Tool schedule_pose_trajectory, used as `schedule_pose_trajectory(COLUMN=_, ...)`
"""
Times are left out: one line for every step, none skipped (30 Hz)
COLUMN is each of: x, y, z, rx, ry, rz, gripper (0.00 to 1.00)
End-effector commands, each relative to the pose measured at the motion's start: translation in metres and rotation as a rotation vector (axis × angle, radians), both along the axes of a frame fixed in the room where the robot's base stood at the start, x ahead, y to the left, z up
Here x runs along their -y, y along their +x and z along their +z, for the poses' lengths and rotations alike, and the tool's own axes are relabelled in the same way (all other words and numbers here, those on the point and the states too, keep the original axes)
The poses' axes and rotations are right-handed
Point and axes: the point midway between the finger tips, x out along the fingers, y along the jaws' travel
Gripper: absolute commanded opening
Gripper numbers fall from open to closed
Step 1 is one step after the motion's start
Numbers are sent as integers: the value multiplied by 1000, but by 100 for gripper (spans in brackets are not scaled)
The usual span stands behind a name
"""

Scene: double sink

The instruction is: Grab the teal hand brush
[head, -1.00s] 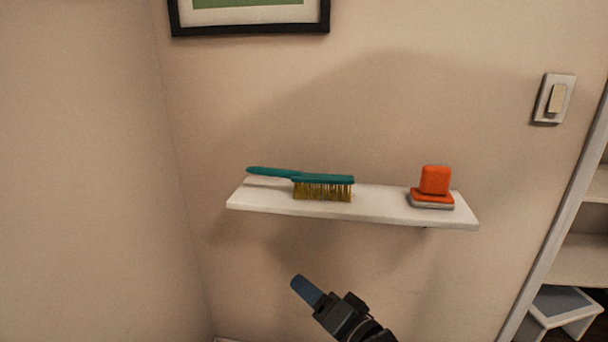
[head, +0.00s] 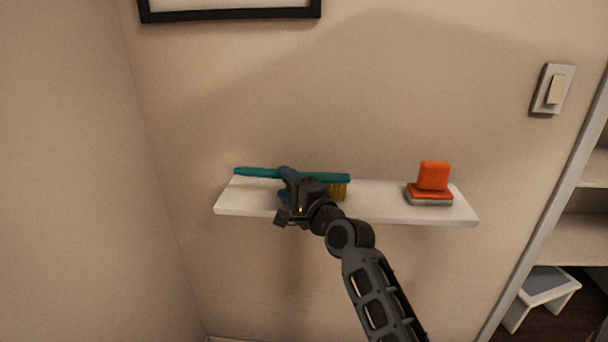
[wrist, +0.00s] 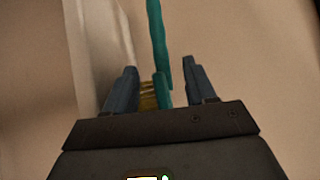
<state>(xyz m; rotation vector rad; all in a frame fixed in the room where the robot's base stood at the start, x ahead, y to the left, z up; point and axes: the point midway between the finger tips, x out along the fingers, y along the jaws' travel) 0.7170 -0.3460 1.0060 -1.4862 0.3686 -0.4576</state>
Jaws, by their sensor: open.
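The teal hand brush (head: 325,178) lies on the white wall shelf, its yellow bristles down and its handle pointing left. My gripper (head: 286,184) is at the shelf in front of the brush and hides part of its middle. In the wrist view my gripper (wrist: 162,85) is open, with one blue finger on each side of the teal brush (wrist: 158,45). The bristles show beside the left finger. I cannot tell whether either finger touches the brush.
The white shelf (head: 385,208) also holds an orange and grey scrubber (head: 432,184) at its right end. A light switch (head: 553,90) is on the wall at right. A shelving unit (head: 580,215) stands at the far right. A framed picture (head: 230,14) hangs above.

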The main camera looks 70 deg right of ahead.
Motion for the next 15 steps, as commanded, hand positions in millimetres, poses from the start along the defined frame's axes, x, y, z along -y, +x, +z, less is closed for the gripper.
schedule_pose_trajectory(x=3, y=5, z=1, rx=0, ry=0, rz=0, gripper=55)
schedule_pose_trajectory(x=5, y=8, z=2, rx=0, ry=-1, rz=0, gripper=55)
schedule_pose_trajectory(x=7, y=13, z=2, rx=-1, ry=-1, rz=0, gripper=55)
schedule_pose_trajectory(x=10, y=17, z=2, rx=0, ry=-1, rz=1, gripper=55)
schedule_pose_trajectory(x=12, y=21, z=3, rx=0, ry=-1, rz=1, gripper=55)
schedule_pose_trajectory(x=15, y=26, z=2, rx=0, ry=-1, rz=1, gripper=55)
schedule_pose_trajectory(x=17, y=30, z=3, rx=0, ry=-1, rz=1, gripper=55)
schedule_pose_trajectory(x=19, y=33, z=3, rx=-1, ry=-1, rz=0, gripper=55)
schedule_pose_trajectory(x=21, y=37, z=2, rx=-1, ry=-1, rz=0, gripper=55)
schedule_pose_trajectory(x=23, y=39, z=2, rx=-1, ry=-1, rz=0, gripper=55)
schedule_pose_trajectory(x=24, y=41, z=2, rx=-1, ry=-1, rz=0, gripper=55)
schedule_pose_trajectory(x=25, y=42, z=2, rx=-1, ry=-1, rz=0, gripper=55)
schedule_pose_trajectory(x=25, y=43, z=2, rx=-1, ry=0, rz=0, gripper=55)
schedule_pose_trajectory(x=25, y=44, z=2, rx=-1, ry=0, rz=0, gripper=55)
schedule_pose_trajectory(x=26, y=44, z=2, rx=-2, ry=-1, rz=0, gripper=55)
